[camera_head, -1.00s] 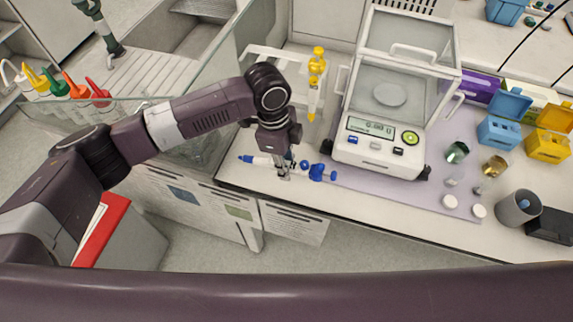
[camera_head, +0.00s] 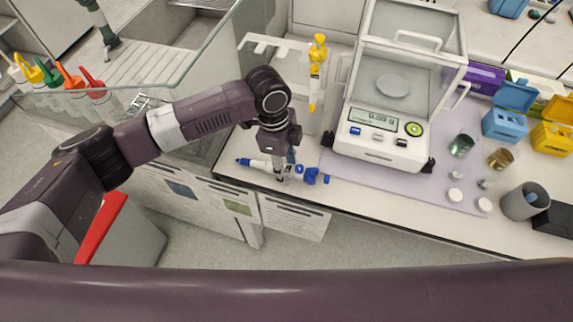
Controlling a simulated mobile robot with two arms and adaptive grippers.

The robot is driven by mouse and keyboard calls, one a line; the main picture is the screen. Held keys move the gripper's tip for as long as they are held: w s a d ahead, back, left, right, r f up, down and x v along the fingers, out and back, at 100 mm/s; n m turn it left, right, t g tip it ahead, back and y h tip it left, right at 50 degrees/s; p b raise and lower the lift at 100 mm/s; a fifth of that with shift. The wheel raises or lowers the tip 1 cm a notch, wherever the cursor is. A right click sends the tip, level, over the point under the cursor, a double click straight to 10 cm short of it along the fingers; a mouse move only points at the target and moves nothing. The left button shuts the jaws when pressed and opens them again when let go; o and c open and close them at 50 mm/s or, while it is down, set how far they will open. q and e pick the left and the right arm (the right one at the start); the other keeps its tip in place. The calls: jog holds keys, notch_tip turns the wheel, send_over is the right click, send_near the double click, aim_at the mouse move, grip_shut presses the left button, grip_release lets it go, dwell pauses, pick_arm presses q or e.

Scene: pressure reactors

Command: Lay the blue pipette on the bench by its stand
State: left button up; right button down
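The blue pipette (camera_head: 258,164), white with blue ends, lies roughly level near the front left corner of the bench (camera_head: 350,194). Its tip points left and its thick blue end right. My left gripper (camera_head: 283,178) points down over its middle and looks shut on it; the fingers are small and partly merge with the pipette. I cannot tell whether the pipette touches the bench top. The white pipette stand (camera_head: 270,42) is just behind, with a yellow pipette (camera_head: 317,70) hanging upright in it. My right gripper is out of view.
A balance (camera_head: 385,143) with a glass shield stands on a lilac mat (camera_head: 445,192) to the right. Small glass vessels, a grey cup (camera_head: 522,202) and blue and yellow boxes are further right. A glass-walled sink (camera_head: 195,130) is left. The bench's front edge is close to the pipette.

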pick_arm(q)
notch_tip(320, 180, up, 12)
jog(key=a, duration=0.1)
jog(key=shift+w+a, duration=0.3)
dwell(0.3)
jog(key=shift+f, duration=0.1)
